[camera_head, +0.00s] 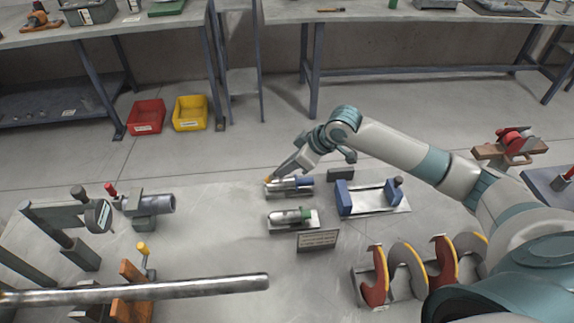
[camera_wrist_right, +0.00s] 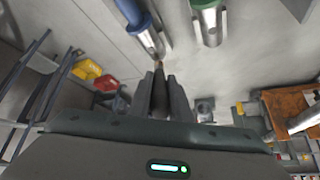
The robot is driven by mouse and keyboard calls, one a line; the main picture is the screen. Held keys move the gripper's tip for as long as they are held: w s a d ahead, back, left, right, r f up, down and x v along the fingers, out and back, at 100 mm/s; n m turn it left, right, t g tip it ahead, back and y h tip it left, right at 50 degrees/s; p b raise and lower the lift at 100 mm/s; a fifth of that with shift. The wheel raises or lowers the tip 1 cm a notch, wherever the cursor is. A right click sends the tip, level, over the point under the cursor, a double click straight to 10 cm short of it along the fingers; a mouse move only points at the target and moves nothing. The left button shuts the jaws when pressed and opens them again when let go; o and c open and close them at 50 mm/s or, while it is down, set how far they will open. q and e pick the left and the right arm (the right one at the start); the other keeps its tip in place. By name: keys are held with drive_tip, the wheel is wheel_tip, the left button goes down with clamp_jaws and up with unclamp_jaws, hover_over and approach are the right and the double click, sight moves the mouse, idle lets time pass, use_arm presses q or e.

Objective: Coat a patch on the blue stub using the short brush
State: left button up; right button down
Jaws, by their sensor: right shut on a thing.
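The blue stub (camera_head: 304,182) is a silver cylinder with a blue end, lying on the grey bench in the head view. In the right wrist view its blue part (camera_wrist_right: 131,10) shows at the top. My right gripper (camera_head: 283,171) is over the stub's left, bare-metal part. It is shut on the short brush (camera_wrist_right: 158,92), a dark handle between the fingers. The brush points at the stub's silver end, and its tip appears at or very near it; I cannot tell if they touch. My left gripper is not in view.
A green-ended stub (camera_head: 290,217) lies nearer on a plate, with a small sign (camera_head: 318,240) in front. A blue bracket (camera_head: 372,200) stands right. A metal rod (camera_head: 180,290) crosses the lower left.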

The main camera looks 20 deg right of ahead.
drive_tip(key=shift+s+d+p, duration=0.1)
drive_tip(key=shift+d+p, duration=0.2)
drive_tip(key=shift+d, duration=0.2)
drive_tip(key=shift+s+d+r+p, duration=0.1)
drive_tip(key=shift+s+d+p, duration=0.15)
drive_tip(key=shift+d, duration=0.45)
drive_tip(key=shift+s+d+p, duration=0.2)
drive_tip(key=shift+d+p, duration=0.05)
drive_tip(key=shift+d, duration=0.45)
drive_tip(key=shift+p, duration=0.35)
